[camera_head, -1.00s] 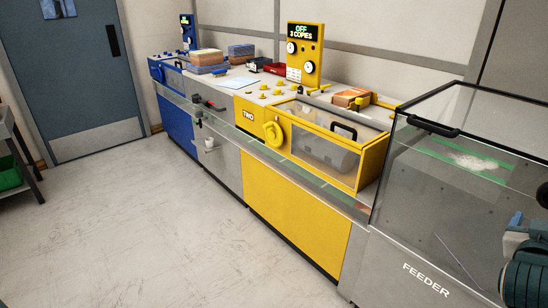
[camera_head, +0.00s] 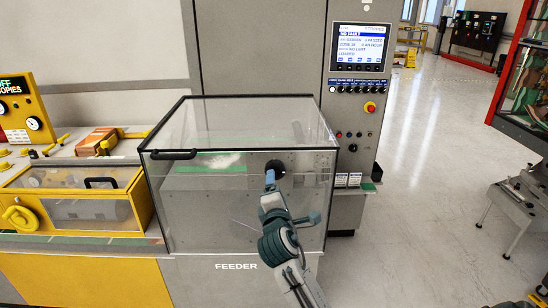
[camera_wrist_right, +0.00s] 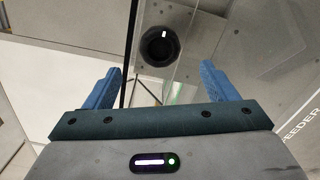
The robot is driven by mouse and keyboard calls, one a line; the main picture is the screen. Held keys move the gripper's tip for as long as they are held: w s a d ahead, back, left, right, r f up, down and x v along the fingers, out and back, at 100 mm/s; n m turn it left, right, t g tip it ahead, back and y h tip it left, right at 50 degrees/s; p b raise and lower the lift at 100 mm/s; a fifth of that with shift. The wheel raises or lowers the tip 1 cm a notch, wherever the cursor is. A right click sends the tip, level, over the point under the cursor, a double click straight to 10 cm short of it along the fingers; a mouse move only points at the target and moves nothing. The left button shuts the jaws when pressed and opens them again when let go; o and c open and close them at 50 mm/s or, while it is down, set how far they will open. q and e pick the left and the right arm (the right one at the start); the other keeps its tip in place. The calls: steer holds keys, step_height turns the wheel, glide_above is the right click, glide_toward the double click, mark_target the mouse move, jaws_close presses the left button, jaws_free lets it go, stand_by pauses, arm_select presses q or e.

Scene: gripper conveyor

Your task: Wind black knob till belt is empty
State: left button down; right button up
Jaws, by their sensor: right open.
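The black knob (camera_head: 276,167) is on the front right of the clear feeder box (camera_head: 200,215). In the right wrist view the knob (camera_wrist_right: 159,46) is round with a white mark near its top edge. My right gripper (camera_head: 271,180) is in front of the knob, its fingers partly hidden in the head view. In the wrist view the right gripper (camera_wrist_right: 160,78) is open, with its blue fingers apart and the knob beyond, between them in the picture. A green strip (camera_head: 200,169) with a whitish heap (camera_head: 226,160) shows through the box. My left gripper is out of view.
A yellow machine (camera_head: 95,205) with a clear cover and yellow handwheel stands left of the feeder. A control screen (camera_head: 360,48) and buttons are behind it on the right. Open floor (camera_head: 425,190) lies to the right, with a small grey table (camera_head: 525,200).

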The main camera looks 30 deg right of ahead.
mark_target(275, 169)
steer(key=w+d+n+p, duration=0.1)
steer(key=w+n+p, duration=0.1)
steer(key=w+n, duration=0.1)
steer(key=w+d+n+p, duration=0.2)
steer(key=w+n, duration=0.1)
steer(key=w+d+n+p, duration=0.2)
steer(key=w+n, duration=0.1)
steer(key=shift+d+f+y, duration=0.1)
steer(key=shift+y, duration=0.2)
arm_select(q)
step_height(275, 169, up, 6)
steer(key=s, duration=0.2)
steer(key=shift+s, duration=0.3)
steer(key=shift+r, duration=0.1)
arm_select(e)
steer(key=c, duration=1)
